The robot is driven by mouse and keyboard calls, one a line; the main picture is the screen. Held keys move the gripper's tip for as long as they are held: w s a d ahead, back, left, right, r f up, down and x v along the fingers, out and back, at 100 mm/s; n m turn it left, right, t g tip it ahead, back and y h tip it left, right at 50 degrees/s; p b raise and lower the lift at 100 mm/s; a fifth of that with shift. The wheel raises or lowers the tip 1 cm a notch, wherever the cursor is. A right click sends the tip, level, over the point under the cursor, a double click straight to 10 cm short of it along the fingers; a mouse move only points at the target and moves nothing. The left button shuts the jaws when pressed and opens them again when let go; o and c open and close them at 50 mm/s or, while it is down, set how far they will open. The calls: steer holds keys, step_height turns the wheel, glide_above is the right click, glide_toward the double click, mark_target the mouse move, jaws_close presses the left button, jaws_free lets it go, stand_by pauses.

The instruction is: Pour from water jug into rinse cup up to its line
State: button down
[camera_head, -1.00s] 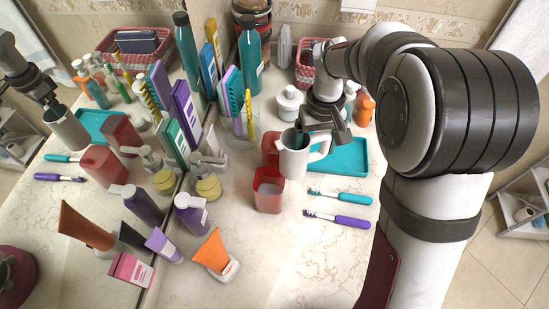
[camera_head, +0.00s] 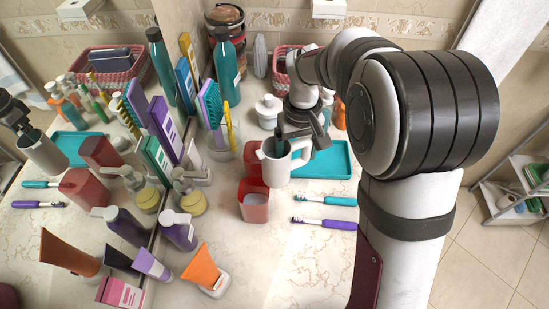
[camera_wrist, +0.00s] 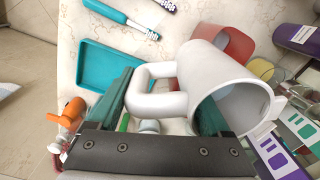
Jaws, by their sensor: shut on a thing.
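A white water jug (camera_head: 273,172) with a handle hangs in my gripper (camera_head: 285,141) above the counter, its mouth showing to the head camera. My gripper is shut on the jug's handle side; in the wrist view one finger reaches into the jug's mouth (camera_wrist: 243,108) and the other is beside the handle (camera_wrist: 160,104). Two red containers stand close together below and left of the jug: a front one (camera_head: 254,212) and one behind it (camera_head: 247,187), partly hidden. I cannot tell which is the rinse cup, nor see any water or fill line. A red container (camera_wrist: 235,42) also shows beyond the jug in the wrist view.
A teal tray (camera_head: 325,160) lies right of the jug, with two toothbrushes (camera_head: 326,200) in front. Pump bottles (camera_head: 188,195), an orange tube (camera_head: 203,268) and a brush holder (camera_head: 222,145) crowd the left, beside a mirror. The front counter is mostly clear.

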stand_by(0.5)
steer(key=w+a+n, duration=0.3)
steer(key=w+n, duration=0.1)
steer(key=w, duration=0.4)
steer(key=w+a+n, duration=0.3)
steer(key=w+n, duration=0.2)
steer(key=w, duration=0.3)
steer(key=shift+a, duration=0.35)
steer(key=shift+r, duration=0.1)
